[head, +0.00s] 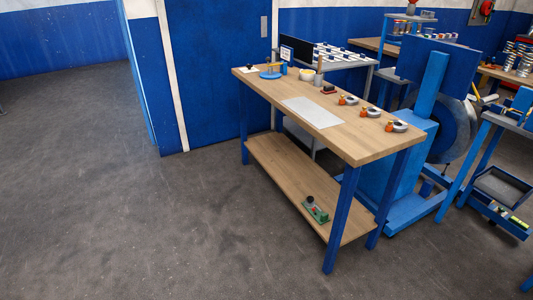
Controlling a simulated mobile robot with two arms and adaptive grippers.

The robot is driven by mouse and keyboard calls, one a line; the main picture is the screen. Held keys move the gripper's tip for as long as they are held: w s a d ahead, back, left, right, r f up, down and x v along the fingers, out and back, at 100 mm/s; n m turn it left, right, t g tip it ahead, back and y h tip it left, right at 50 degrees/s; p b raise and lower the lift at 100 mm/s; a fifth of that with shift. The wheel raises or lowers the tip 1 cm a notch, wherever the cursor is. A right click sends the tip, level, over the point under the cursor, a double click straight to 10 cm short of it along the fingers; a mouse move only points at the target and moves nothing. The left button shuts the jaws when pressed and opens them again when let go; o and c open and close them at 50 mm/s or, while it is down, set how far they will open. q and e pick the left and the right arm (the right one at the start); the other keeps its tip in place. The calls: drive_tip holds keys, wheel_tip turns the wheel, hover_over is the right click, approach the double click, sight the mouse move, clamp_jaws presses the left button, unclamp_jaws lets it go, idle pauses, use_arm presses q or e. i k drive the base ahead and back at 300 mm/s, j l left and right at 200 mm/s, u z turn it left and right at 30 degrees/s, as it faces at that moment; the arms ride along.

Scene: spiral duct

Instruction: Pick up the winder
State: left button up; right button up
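A small green device (315,210) with a dark round knob and an orange-red part lies on the lower wooden shelf of the workbench, near its front right end. It may be the winder, but it is too small to tell for sure. A blue round-based stand (270,73) with upright posts is on the bench top at the far left end. Neither of my grippers is in view, and nothing is seen touching the green device.
The workbench top (372,142) holds a pale sheet (313,112), a yellowish bowl (306,75) and several small clamp-like parts on the right. A large blue machine (408,165) stands close behind the bench's right end. The floor (150,220) in front and left is clear.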

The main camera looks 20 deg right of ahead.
sight(316, 208)
drive_tip(key=i+z, duration=0.1)
drive_tip(key=i, duration=0.75)
drive_tip(key=i+j+z, duration=0.15)
drive_tip(key=i, duration=0.65)
